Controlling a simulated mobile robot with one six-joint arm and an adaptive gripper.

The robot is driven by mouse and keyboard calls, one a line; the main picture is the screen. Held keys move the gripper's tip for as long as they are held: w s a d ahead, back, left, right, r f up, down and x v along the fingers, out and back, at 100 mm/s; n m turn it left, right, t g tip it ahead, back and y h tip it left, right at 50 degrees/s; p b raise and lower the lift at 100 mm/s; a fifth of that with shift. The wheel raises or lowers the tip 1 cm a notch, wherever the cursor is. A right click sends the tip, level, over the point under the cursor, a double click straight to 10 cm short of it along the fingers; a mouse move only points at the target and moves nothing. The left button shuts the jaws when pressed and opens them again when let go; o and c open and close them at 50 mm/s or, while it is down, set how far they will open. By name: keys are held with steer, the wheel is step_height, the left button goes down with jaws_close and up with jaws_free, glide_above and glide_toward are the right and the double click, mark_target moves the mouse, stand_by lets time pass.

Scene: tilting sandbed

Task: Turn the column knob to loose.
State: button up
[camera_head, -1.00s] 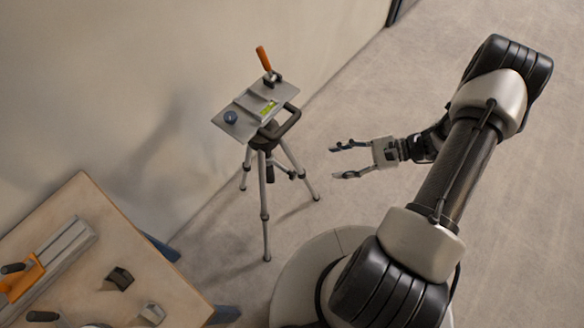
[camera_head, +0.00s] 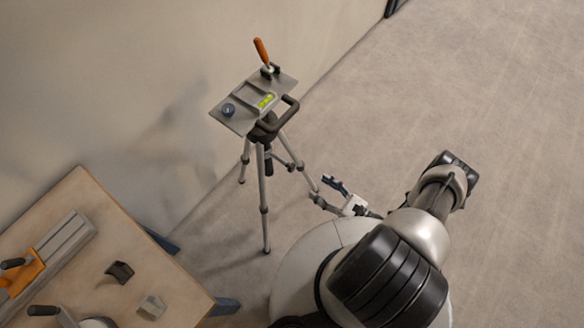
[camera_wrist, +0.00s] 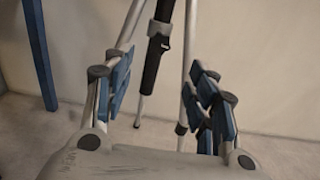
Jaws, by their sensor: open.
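A tripod (camera_head: 263,185) with grey legs stands by the wall, bearing a tilted flat plate (camera_head: 236,120). Its dark centre column (camera_head: 268,160) hangs below the head, and a small dark fitting sticks out to its right; I cannot tell whether this is the column knob or how it is set. In the wrist view the black column (camera_wrist: 155,62) shows beyond and between my fingers. My gripper (camera_head: 322,189) is open and empty, low to the right of the tripod, near its right leg. The blue-padded fingers also show in the wrist view (camera_wrist: 162,85), apart from the column.
The plate carries an orange-handled clamp (camera_head: 261,52), a green level vial (camera_head: 265,101) and a dark blue round knob (camera_head: 228,110). A black handle (camera_head: 284,119) juts right. A wooden table (camera_head: 150,262) with tools stands lower left. The floor at right is clear.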

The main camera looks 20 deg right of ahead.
mark_target(294, 169)
steer(key=b+x, duration=0.2)
steer(key=x, duration=1.1)
steer(key=shift+w+a, duration=0.1)
steer(key=c, duration=1)
steer(key=shift+c, duration=0.2)
